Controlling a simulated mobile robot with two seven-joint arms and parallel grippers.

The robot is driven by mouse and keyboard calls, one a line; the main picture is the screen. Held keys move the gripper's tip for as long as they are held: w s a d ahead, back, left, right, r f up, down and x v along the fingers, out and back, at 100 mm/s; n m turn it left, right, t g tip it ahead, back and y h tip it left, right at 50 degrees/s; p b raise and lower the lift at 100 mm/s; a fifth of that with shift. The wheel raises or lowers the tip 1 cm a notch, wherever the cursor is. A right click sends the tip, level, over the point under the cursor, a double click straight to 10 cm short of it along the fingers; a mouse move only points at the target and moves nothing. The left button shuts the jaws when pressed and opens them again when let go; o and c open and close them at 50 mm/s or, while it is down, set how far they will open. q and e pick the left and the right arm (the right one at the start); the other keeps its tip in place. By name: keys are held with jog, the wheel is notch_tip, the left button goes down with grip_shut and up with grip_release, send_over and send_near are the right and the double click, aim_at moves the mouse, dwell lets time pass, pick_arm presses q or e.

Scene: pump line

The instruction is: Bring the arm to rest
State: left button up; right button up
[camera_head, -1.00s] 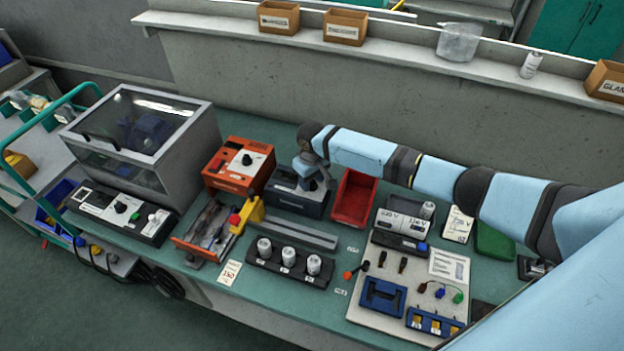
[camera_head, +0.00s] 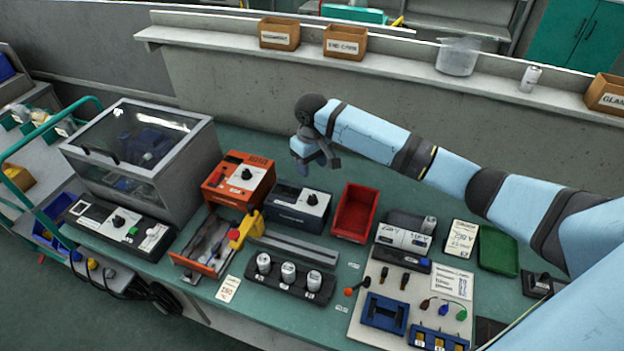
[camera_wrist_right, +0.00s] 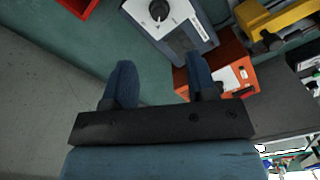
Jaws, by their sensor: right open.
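My right arm (camera_head: 380,140) reaches in from the right in the head view. Its gripper (camera_head: 318,160) hangs above the back of the bench, over the dark box with a dial (camera_head: 300,203). In the right wrist view the gripper (camera_wrist_right: 160,85) has its two fingers wide apart, with nothing between them. The dark box with its white panel and knob (camera_wrist_right: 165,20) lies beyond the fingertips there. My left gripper is in neither view.
An orange unit (camera_head: 238,180) and a clear-lidded cabinet (camera_head: 145,145) stand left of the gripper. A red bin (camera_head: 355,212) is to the right. A row of white-topped cylinders (camera_head: 288,273) stands in front. A shelf (camera_head: 400,65) with boxes runs behind the bench.

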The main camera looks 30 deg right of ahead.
jog(key=shift+r, duration=0.95)
